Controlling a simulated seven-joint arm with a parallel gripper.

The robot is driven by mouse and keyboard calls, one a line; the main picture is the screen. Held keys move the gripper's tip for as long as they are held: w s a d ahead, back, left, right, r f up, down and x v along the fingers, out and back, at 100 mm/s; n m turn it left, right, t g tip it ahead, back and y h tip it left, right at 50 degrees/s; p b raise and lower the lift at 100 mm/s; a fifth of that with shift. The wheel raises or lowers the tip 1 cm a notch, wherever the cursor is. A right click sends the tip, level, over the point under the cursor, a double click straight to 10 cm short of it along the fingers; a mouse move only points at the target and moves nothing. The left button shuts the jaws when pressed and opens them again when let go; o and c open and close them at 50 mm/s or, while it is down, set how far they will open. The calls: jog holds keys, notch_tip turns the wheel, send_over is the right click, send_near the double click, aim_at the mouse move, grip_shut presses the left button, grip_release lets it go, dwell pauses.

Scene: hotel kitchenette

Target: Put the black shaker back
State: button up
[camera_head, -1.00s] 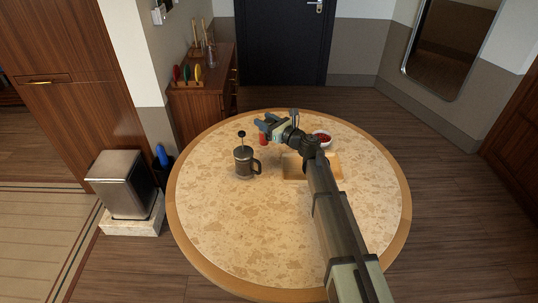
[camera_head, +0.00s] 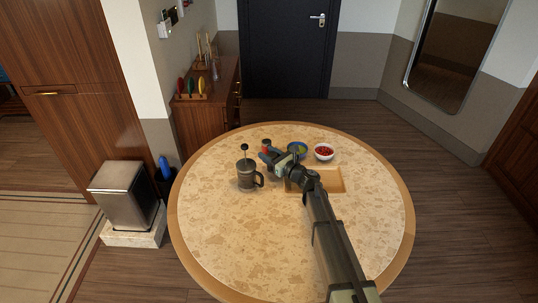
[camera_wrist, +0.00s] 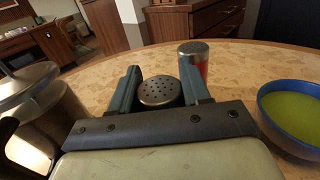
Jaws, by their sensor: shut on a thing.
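My gripper (camera_head: 269,156) is over the far part of the round table, near the French press. In the wrist view its fingers (camera_wrist: 160,88) are shut on the black shaker (camera_wrist: 158,93). The shaker's dark perforated top shows between the fingers; its lower body is hidden, and I cannot tell whether its base touches the table. A red shaker with a metal top (camera_wrist: 195,62) stands upright just beyond the right finger. It also shows in the head view (camera_head: 266,143), right behind my gripper.
The French press (camera_head: 246,174) stands left of my gripper. A blue bowl with green contents (camera_head: 298,148) and a white bowl of red pieces (camera_head: 324,152) stand to the right. A wooden tray (camera_head: 334,181) lies partly under my arm. The table's near left is clear.

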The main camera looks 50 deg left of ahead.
jog(key=shift+f, duration=0.1)
jog(key=o, duration=1.1)
jog(key=shift+d, duration=0.1)
jog(key=d, duration=1.2)
